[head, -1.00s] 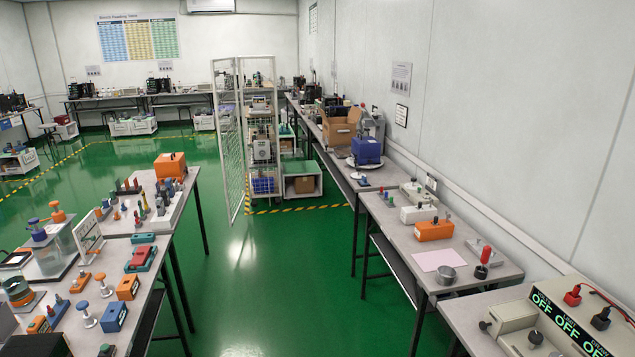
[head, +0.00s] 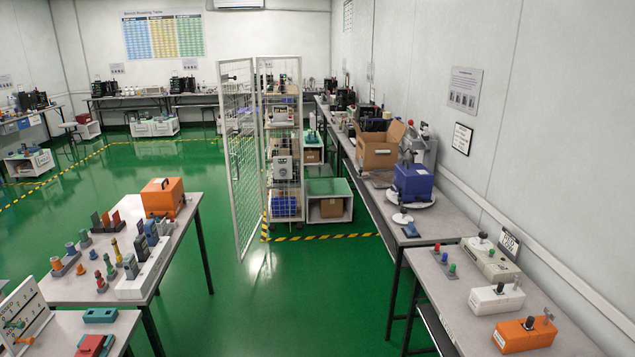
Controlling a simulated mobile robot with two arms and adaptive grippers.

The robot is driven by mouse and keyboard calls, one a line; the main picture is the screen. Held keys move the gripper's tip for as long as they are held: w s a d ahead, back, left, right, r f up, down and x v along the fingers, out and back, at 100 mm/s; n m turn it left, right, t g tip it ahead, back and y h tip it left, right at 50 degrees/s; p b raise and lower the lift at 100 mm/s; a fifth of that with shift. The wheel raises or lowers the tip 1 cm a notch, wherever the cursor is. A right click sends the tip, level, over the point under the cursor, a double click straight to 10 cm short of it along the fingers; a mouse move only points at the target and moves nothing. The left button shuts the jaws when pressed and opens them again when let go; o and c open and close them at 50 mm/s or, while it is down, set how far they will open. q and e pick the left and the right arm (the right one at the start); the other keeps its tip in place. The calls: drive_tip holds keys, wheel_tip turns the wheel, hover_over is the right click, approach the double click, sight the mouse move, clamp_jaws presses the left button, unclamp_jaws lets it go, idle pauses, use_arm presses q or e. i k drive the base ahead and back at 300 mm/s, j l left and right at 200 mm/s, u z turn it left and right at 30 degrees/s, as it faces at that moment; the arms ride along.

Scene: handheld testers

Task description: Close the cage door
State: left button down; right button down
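The cage (head: 267,88) is a white-framed mesh enclosure with shelves, standing in the middle distance. Its mesh door (head: 240,165) stands open, swung out toward me on the cage's left side. A small dark latch or handle shows near the door's upper left edge. Inside the cage are a grey instrument (head: 283,167) and a blue crate (head: 285,206) on the shelves. Neither of my grippers is in the head view.
A bench with an orange case (head: 162,197) stands at the left. Benches with a blue box (head: 413,182), a cardboard box (head: 379,147) and an orange tester (head: 524,334) line the right wall. The green floor aisle (head: 290,300) between them is clear. Yellow-black tape marks the floor by the cage.

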sight(220, 77)
drive_tip(key=i+u, duration=0.2)
drive_tip(key=i, duration=0.75)
drive_tip(key=i+l+u, duration=0.15)
drive_tip(key=i, duration=0.8)
